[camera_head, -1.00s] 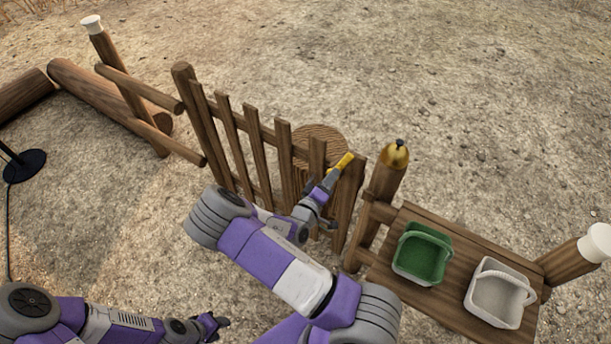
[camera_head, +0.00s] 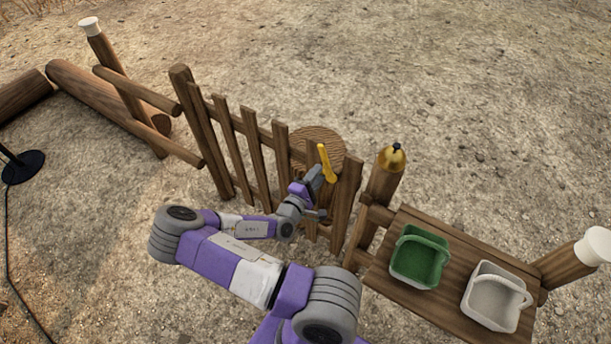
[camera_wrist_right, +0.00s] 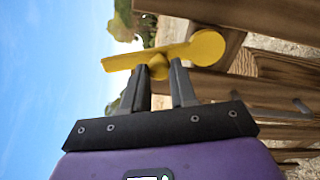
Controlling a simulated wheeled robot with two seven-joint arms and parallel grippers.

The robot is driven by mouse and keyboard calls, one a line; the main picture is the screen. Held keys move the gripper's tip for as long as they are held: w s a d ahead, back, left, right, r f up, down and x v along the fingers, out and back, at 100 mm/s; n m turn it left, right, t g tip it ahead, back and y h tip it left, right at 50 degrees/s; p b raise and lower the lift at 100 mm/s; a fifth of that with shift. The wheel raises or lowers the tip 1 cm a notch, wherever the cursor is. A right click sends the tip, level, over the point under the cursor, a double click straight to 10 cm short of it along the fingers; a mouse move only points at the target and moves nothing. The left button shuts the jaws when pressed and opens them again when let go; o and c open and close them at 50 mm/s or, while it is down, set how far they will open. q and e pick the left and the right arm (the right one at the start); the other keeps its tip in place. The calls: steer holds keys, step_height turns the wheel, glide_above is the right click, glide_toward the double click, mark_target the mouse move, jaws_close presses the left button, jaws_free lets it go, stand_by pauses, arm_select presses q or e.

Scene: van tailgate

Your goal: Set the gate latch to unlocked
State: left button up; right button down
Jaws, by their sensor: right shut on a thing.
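The wooden picket gate (camera_head: 254,165) stands upright across the middle of the head view. Its yellow latch (camera_head: 327,166) is at the gate's right end, with its long end pointing up and slightly left. In the right wrist view the latch (camera_wrist_right: 208,47) has a round disc at one end and a flat bar at the other. My right gripper (camera_head: 320,178) is at the latch; in the wrist view its two fingers (camera_wrist_right: 160,76) are shut on the latch's middle part. The fingers hide part of it. My left gripper is not in view.
A wooden bench (camera_head: 455,295) there carries a green basket (camera_head: 418,258) and a white basket (camera_head: 495,296). A round wooden top (camera_head: 325,140) lies behind the gate. Logs lie at the left.

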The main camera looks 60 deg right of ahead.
stand_by(0.4)
steer(key=c, duration=0.9)
jaws_free()
steer(key=a, duration=0.7)
steer(key=shift+a, duration=0.3)
